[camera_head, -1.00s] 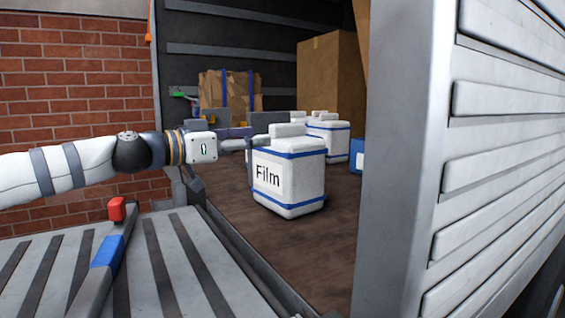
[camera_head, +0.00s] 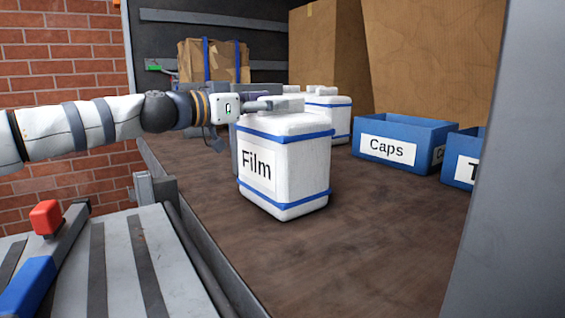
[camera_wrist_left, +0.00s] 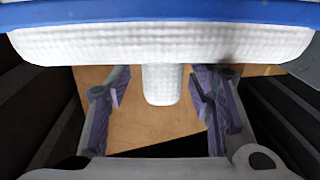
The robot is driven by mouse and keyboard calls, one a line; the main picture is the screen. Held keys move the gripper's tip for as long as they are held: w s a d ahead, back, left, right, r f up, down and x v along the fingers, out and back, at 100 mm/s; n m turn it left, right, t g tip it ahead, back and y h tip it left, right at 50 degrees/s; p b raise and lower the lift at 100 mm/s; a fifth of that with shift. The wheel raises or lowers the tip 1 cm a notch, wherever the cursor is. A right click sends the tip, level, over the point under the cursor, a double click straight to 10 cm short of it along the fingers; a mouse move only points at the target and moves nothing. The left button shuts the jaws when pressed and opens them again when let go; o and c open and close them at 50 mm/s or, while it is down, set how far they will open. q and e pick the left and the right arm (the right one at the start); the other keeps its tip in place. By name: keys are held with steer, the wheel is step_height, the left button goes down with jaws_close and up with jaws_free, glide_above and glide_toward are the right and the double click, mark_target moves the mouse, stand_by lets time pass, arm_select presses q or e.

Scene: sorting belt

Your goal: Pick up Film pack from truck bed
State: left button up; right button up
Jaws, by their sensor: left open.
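The Film pack (camera_head: 285,170) is a white, block-shaped pack with blue bands and a "Film" label, standing upright on the truck bed (camera_head: 330,245). My left gripper (camera_head: 262,103) comes in from the left at the height of the pack's top handle, and partly hides behind the pack. In the left wrist view the pack's white body (camera_wrist_left: 160,42) fills the top, and its handle lies in the gap of my open left gripper (camera_wrist_left: 158,88), apart from both fingers. My right gripper is not in view.
Another white pack (camera_head: 338,118) stands behind. A blue Caps bin (camera_head: 405,145) and another blue bin (camera_head: 462,160) are at right. Large cardboard boxes (camera_head: 430,60) and a strapped box (camera_head: 190,62) stand at the back. The truck's side wall (camera_head: 515,190) bounds the right.

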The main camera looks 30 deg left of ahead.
arm_select(q)
steer(key=x, duration=0.3)
steer(key=shift+w+d+f, duration=0.15)
steer(key=shift+f, duration=0.2)
steer(key=shift+w+r, duration=0.15)
steer(key=shift+r, duration=0.1)
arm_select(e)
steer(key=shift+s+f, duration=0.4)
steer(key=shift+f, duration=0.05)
